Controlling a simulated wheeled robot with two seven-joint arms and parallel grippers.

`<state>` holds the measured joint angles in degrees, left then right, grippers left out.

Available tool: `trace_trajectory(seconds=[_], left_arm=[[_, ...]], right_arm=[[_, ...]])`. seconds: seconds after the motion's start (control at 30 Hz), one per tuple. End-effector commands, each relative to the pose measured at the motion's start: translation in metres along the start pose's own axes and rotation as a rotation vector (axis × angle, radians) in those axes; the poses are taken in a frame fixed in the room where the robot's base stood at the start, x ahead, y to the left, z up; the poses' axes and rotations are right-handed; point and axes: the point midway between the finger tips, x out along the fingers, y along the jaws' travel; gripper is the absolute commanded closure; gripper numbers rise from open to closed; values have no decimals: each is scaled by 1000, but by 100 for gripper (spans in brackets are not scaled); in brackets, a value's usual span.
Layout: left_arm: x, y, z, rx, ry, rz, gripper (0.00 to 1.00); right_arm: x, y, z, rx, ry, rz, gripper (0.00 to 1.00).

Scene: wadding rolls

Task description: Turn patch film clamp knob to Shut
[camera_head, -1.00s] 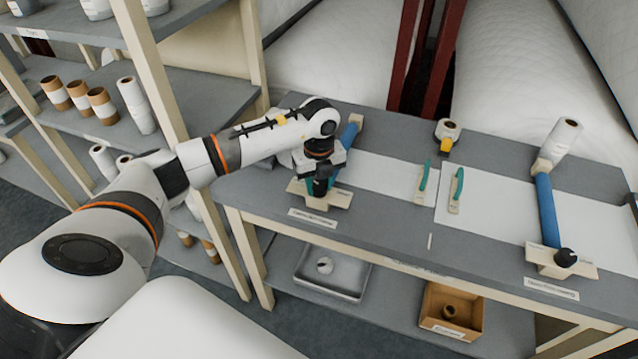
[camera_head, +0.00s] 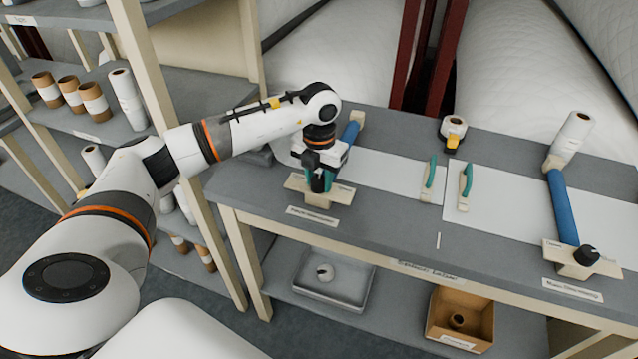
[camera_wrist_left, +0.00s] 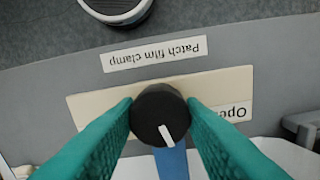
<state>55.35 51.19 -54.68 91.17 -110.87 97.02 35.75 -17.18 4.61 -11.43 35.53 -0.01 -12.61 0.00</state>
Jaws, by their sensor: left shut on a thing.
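The patch film clamp knob (camera_wrist_left: 158,112) is round and black with a white pointer mark. In the left wrist view the mark points down and slightly right. The knob sits on a cream plate (camera_wrist_left: 90,103) behind an upside-down "Patch film clamp" label (camera_wrist_left: 153,54). Part of an "Open" label (camera_wrist_left: 236,112) shows at the right; the plate's left part is partly hidden by a finger, and no Shut label can be read. My left gripper (camera_head: 319,184) is shut on the knob, with its teal fingers at both sides. My right gripper is not in view.
A similar clamp with a black knob (camera_head: 587,255) and blue bar (camera_head: 562,208) stands at the table's right. Two teal-handled tools (camera_head: 466,186) and a tape roll (camera_head: 453,130) lie between. A grey tray (camera_head: 345,300) and brown box (camera_head: 480,310) sit below. Shelves stand left.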

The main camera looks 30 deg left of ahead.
Motion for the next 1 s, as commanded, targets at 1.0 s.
trace_trajectory(seconds=[1.0], left_arm=[[0,0,-1,965,6,-2,87]], right_arm=[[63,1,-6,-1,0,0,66]])
